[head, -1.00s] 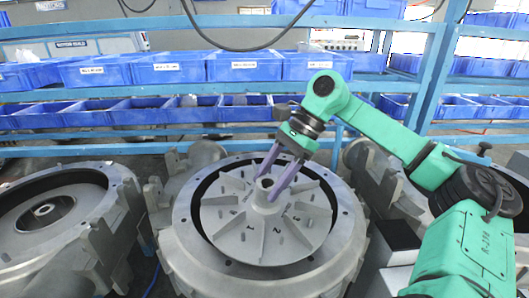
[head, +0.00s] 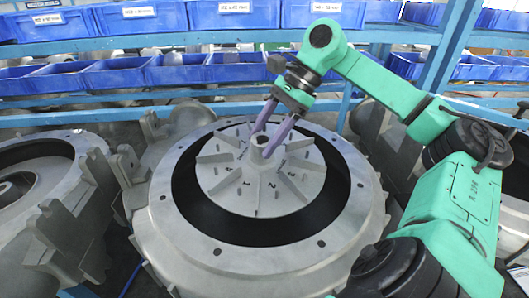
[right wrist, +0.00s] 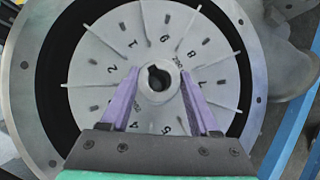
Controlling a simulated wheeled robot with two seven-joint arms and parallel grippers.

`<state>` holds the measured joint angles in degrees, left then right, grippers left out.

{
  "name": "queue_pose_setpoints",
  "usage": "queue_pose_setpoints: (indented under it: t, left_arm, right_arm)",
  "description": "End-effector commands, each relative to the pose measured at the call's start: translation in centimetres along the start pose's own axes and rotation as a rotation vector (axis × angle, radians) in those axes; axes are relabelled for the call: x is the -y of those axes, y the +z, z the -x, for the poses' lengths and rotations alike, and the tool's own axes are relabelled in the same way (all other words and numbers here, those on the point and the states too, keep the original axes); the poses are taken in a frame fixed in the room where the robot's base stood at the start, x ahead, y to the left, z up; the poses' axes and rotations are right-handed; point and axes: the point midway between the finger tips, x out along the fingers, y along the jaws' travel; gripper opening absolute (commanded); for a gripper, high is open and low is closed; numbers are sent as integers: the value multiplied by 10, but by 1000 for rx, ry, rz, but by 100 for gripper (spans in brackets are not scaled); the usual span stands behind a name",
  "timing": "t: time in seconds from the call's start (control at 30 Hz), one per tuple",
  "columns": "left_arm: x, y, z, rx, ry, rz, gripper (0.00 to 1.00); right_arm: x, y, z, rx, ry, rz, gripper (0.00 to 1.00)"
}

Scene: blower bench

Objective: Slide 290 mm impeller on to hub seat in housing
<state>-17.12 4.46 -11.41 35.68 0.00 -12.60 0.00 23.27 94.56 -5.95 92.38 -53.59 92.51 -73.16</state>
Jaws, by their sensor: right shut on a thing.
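The impeller (head: 262,195) is a grey disc with radial vanes, stamped numbers and a raised hub with a keyed bore. It also shows in the right wrist view (right wrist: 120,68). My right gripper (head: 263,140) is shut on this hub (right wrist: 157,97), one purple finger on each side. The round grey housing (head: 350,225) has a dark opening, and the impeller is over or within it. The dark gap is wide at the front and thin at the back. The impeller's height is unclear, and it hides the hub seat. My left gripper is out of view.
Another housing (head: 72,150) stands at the left with a bare opening. Grey castings (head: 95,195) stand between the two housings. A blue shelf rack with blue bins (head: 240,68) runs along the back. More grey castings stand right of the main housing, near my arm.

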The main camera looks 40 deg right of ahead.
Motion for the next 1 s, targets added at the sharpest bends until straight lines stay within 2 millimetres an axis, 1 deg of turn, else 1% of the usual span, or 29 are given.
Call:
queue_pose_setpoints:
  t: [0.03, 0.07, 0.2, 0.47, 0.63, 0.8, 0.87, 1.0]
  left_arm:
    - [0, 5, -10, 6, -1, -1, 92]
    - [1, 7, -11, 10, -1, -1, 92]
    - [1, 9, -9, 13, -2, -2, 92]
    - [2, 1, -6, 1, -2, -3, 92]
    - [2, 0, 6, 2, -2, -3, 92]
    - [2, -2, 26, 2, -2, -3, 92]
    - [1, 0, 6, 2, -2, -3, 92]
    - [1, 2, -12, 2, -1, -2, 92]
  right_arm:
    - [-1, -5, -8, 2, -3, 1, 0]
    - [-1, -5, -8, 2, -3, 1, 0]
    - [0, -4, -7, 2, -3, 1, 0]
    - [0, -3, -6, 2, -1, -3, 0]
    - [1, -1, -3, 2, 13, -36, 0]
    - [2, 3, -1, 2, 39, -101, 0]
    - [0, -8, -17, 2, 40, -103, 0]
    - [-2, -17, -31, 3, 38, -101, 0]
